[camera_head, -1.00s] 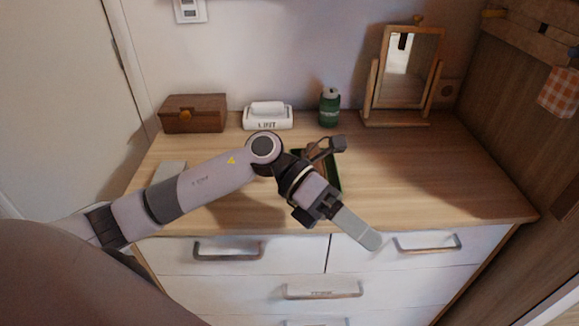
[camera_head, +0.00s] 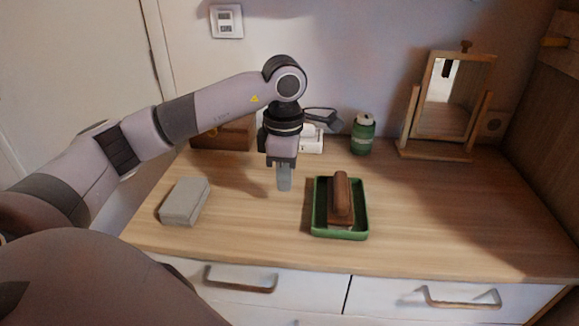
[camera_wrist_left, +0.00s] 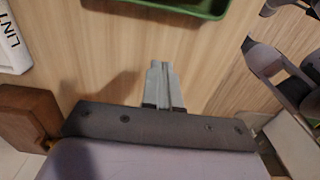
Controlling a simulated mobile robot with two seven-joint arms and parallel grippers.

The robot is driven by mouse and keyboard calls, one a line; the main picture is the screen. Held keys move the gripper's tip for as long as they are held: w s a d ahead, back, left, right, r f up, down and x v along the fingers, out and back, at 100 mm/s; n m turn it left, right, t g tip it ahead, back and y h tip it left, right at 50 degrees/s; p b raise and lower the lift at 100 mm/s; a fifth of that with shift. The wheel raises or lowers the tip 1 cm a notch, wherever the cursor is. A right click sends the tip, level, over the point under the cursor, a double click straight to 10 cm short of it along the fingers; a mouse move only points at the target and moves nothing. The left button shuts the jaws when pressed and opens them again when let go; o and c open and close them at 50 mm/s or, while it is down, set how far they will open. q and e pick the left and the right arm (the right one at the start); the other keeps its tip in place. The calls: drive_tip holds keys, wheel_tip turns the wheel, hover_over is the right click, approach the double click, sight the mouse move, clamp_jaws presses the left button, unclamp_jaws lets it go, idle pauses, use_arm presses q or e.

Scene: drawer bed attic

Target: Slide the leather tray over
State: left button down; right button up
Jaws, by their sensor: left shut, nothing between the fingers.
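The tray (camera_head: 319,222) is green with a raised rim and stands on the dresser top, right of my left gripper. A brown, leather-like block with a rounded top (camera_head: 341,197) lies in it. A green edge of the tray (camera_wrist_left: 190,9) shows at the top of the left wrist view. My left gripper (camera_head: 284,188) points down, shut and empty, apart from the tray's left side. Its closed fingers (camera_wrist_left: 160,66) also show in the left wrist view. My right gripper is not in view.
A grey box (camera_head: 184,201) lies left on the dresser top (camera_head: 265,235). Behind stand a brown wooden box (camera_head: 232,135), a white box (camera_head: 312,141) partly hidden by my arm, a green canister (camera_head: 363,134) and a mirror (camera_head: 447,95). The wood right of the tray is clear.

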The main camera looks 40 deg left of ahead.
sight(304, 212)
use_arm(q)
wheel_tip(304, 212, down, 6)
drive_tip(key=shift+d+r, duration=0.1)
drive_tip(key=shift+w+d+r+p, duration=0.15)
drive_tip(key=shift+w+d+p, duration=0.15)
drive_tip(key=shift+d, duration=0.25)
drive_tip(key=shift+w+d+r+p, duration=0.1)
drive_tip(key=shift+w+d+p, duration=0.05)
drive_tip(key=shift+w+d, duration=0.6)
drive_tip(key=shift+d, duration=0.35)
